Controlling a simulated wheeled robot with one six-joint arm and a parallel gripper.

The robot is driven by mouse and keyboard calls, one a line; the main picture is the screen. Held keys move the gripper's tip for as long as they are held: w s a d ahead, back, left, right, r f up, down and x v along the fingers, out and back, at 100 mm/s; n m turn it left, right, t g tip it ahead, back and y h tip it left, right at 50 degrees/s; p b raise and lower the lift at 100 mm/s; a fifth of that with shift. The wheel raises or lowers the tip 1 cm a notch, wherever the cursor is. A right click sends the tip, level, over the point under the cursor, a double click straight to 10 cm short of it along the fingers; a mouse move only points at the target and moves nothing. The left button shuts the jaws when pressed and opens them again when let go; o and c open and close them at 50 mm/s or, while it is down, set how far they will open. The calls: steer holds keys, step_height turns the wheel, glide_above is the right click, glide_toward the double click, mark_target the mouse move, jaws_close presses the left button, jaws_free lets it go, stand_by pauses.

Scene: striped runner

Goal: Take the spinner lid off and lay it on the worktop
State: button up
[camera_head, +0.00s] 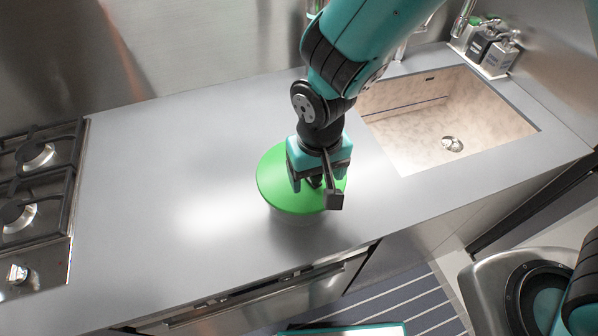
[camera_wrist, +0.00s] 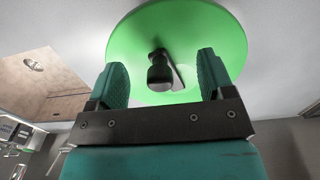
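My open gripper (camera_wrist: 165,78) has one finger on each side of the knob, with gaps between the fingers and the knob.
A gas hob (camera_head: 35,200) is at the left. A sink (camera_head: 450,115) is set into the worktop at the right, with soap dispensers (camera_head: 490,50) behind it. The worktop between the hob and the bowl is clear.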

jaws_close()
steer(key=shift+r+p, duration=2.15)
steer(key=shift+r, duration=0.4)
